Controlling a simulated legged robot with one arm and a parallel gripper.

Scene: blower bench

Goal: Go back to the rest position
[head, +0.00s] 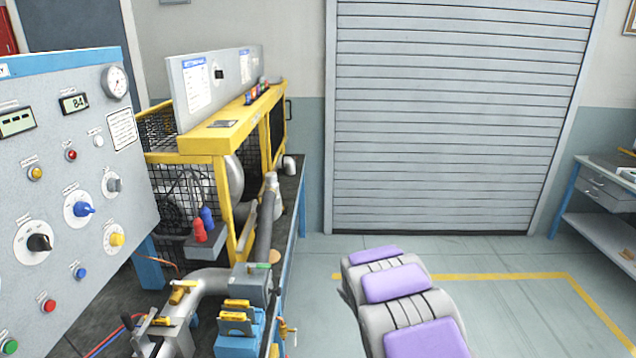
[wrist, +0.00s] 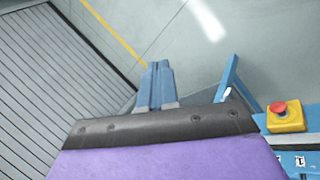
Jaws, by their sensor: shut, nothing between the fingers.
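In the head view, my folded arm, grey with purple pads, is at the lower middle over the open floor. It is to the right of the blower bench (head: 296,205) and apart from it. I cannot make out the fingertips there. In the wrist view, the black bolted lip and purple body of my gripper (wrist: 160,128) fill the bottom. It is shut and empty.
A control panel (head: 70,165) with knobs and a yellow caged blower (head: 205,143) stand left. Grey pipework (head: 205,282) is near my arm. A roller shutter (head: 450,120) is behind, a workbench (head: 605,235) right. The wrist view shows a red stop button (wrist: 278,107). Middle floor is clear.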

